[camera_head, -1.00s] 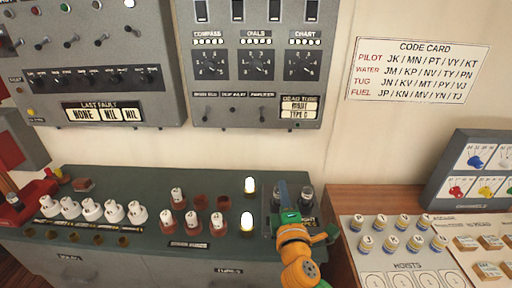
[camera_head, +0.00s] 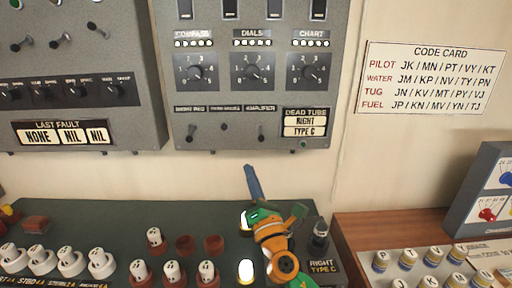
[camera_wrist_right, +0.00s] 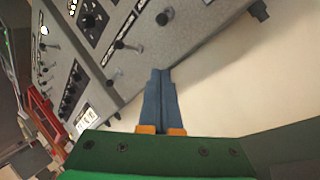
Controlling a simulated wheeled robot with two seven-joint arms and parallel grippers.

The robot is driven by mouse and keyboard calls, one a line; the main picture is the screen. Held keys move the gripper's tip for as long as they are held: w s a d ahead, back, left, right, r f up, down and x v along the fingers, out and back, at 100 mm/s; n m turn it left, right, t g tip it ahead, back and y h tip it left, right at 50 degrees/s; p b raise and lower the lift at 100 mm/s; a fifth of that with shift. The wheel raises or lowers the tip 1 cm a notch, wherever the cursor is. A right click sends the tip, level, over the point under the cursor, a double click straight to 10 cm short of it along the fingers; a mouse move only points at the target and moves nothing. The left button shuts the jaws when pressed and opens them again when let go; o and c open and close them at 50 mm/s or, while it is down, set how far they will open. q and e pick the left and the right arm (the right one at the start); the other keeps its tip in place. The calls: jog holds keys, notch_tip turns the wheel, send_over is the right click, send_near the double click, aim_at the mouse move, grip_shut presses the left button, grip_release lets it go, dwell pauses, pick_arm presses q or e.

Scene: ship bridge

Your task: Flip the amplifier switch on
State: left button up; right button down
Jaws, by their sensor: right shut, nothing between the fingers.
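The amplifier switch (camera_head: 261,132) is a small toggle under the AMPLIFIER label (camera_head: 260,108), low on the grey wall panel (camera_head: 278,93). Its lever appears to point down. My right gripper (camera_head: 250,168) is shut and empty, with slim blue fingers together. In the head view its tips appear just below the panel's lower edge, under and slightly left of the switch. In the right wrist view the fingers (camera_wrist_right: 160,73) point toward the panel (camera_wrist_right: 190,45), where several toggles show; I cannot tell for certain which is the amplifier's. My left gripper is out of view.
Two more toggles (camera_head: 224,127) (camera_head: 195,130) sit left of the amplifier switch, and a DEAD TUBE display (camera_head: 305,122) sits right. Below, a dark green console (camera_head: 110,218) carries white-topped tubes (camera_head: 102,262) and lit tubes (camera_head: 246,270). The wall below the panel is bare.

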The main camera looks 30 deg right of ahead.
aim_at(261, 133)
jog(key=x, duration=0.3)
jog(key=p+x, duration=0.1)
jog(key=x, duration=0.3)
jog(key=shift+s+r, duration=0.1)
jog(key=shift+r, duration=0.35)
jog(key=shift+s+d+r+p, duration=0.5)
jog(key=shift+s+d+p, duration=0.3)
jog(key=shift+p, duration=0.4)
jog(key=shift+s+d, duration=0.2)
jog(key=shift+s, duration=0.45)
jog(key=shift+w, duration=0.15)
